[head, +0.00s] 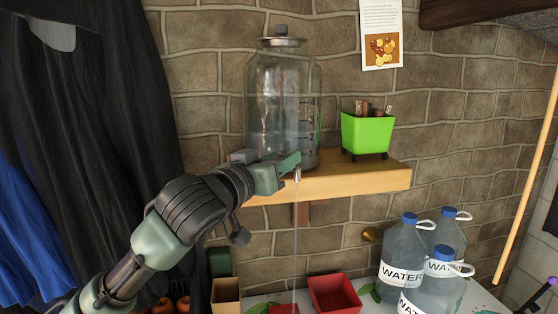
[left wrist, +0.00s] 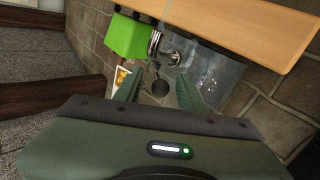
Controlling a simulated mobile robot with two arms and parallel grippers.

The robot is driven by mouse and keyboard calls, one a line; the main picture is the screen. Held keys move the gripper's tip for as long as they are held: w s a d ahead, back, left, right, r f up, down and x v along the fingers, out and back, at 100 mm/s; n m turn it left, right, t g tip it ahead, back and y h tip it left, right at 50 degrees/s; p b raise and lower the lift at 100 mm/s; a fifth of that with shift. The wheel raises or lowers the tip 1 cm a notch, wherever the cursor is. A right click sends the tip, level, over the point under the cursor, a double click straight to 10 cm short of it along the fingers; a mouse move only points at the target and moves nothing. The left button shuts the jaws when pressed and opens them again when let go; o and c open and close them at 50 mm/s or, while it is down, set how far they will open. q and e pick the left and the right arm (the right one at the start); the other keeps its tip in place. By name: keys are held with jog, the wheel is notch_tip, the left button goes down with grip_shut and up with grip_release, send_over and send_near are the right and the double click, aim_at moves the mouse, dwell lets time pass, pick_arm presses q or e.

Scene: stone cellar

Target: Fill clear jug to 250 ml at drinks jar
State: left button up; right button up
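The drinks jar (head: 283,95) is a clear glass jar with a metal lid on a wooden shelf (head: 360,180). Its metal tap (head: 297,174) sits low at the front. A thin clear stream (head: 295,235) runs down from the tap. My left gripper (head: 292,162) is at the tap. In the left wrist view its two fingers (left wrist: 160,92) are apart, with a dark round knob and the metal tap showing between and beyond them. I cannot tell whether a finger touches the tap. No clear jug shows, and the stream's lower end is not clear. My right gripper is out of view.
A green tub (head: 367,134) stands on the shelf right of the jar. Below are a red box (head: 335,293), a tan box (head: 225,295) and several water bottles (head: 405,252). Dark coats (head: 95,110) hang at left. A pole (head: 527,180) leans at right.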

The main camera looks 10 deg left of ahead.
pick_arm(q)
jog(key=b+v, duration=0.2)
jog(key=v, duration=0.5)
jog(key=shift+s+b, duration=0.3)
jog(key=shift+s, duration=0.1)
jog(key=shift+a, duration=0.1)
